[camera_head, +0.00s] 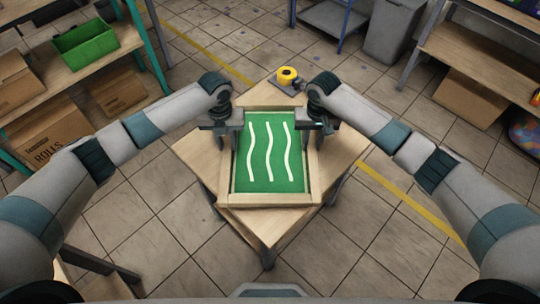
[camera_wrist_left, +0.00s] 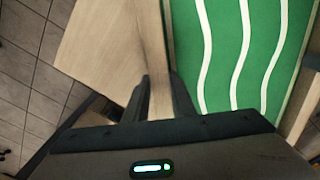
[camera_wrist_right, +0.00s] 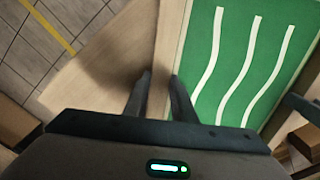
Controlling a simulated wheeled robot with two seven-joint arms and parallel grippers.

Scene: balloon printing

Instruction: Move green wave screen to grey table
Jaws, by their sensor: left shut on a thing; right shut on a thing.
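The green wave screen (camera_head: 258,165) is a green panel with three white wavy lines in a pale wooden frame. It is in front of me, over a small wooden table (camera_head: 190,150); I cannot tell whether it touches the top. My left gripper (camera_head: 233,124) is shut on the left side of the frame, and my right gripper (camera_head: 306,124) on the right side. The left wrist view shows the frame bar between the left fingers (camera_wrist_left: 159,95). The right wrist view shows it between the right fingers (camera_wrist_right: 158,95).
A yellow roll (camera_head: 287,75) sits on the table's far corner. A grey table with blue legs (camera_head: 327,17) stands at the back, beside a grey bin (camera_head: 393,30). A shelf at left holds a green crate (camera_head: 85,45) and cardboard boxes (camera_head: 47,137). Tiled floor is open around the table.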

